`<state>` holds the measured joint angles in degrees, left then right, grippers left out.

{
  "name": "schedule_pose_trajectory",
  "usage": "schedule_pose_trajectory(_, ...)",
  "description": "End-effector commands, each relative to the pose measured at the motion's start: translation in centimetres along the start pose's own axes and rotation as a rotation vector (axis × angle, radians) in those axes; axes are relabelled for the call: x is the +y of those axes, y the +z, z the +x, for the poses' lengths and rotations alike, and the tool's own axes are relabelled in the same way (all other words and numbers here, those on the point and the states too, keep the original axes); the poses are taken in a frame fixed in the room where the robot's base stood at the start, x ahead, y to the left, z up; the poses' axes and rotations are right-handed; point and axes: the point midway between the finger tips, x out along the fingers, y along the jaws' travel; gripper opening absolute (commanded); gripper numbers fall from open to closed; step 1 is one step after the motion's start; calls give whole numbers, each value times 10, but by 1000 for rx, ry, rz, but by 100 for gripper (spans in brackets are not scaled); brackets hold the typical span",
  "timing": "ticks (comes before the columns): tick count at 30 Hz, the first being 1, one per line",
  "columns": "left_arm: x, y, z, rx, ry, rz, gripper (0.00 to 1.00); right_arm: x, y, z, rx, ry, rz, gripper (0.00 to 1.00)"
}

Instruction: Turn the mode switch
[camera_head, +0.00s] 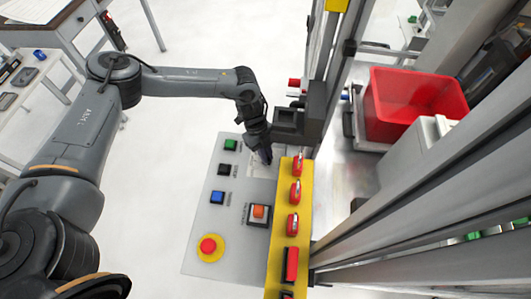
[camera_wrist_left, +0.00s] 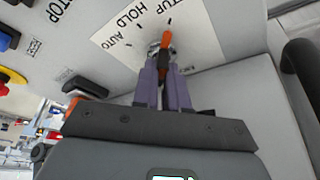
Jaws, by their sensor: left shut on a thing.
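The mode switch (camera_wrist_left: 166,42) is a small knob with an orange pointer, on a white plate (camera_wrist_left: 205,40) lettered AUTO, HOLD and, partly cut off, SETUP. In the left wrist view the pointer aims up the picture, past HOLD towards the SETUP side. My left gripper (camera_wrist_left: 163,68) has its purple fingers shut on either side of the knob, hiding its lower part. In the head view my left gripper (camera_head: 266,155) is at the upper right of the grey control panel (camera_head: 215,180) and hides the switch. My right gripper is not in view.
The panel also bears green (camera_head: 231,145), black (camera_head: 224,169) and blue (camera_head: 217,197) buttons, an orange rocker (camera_head: 259,211) and a red emergency stop (camera_head: 208,245). A yellow strip (camera_head: 275,240) with several red switches runs close beside. A red bin (camera_head: 415,95) stands behind metal posts.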

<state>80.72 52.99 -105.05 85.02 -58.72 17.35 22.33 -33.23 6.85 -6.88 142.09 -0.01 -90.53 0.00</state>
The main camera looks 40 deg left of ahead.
Motion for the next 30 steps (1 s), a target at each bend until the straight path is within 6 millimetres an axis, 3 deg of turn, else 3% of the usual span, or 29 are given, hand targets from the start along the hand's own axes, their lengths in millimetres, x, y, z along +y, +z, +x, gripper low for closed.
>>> schedule_pose_trajectory(11,4,1,0,-3,-41,-112,0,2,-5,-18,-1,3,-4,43)
schedule_pose_trajectory(30,8,-1,-2,-6,-260,-645,0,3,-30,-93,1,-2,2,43)
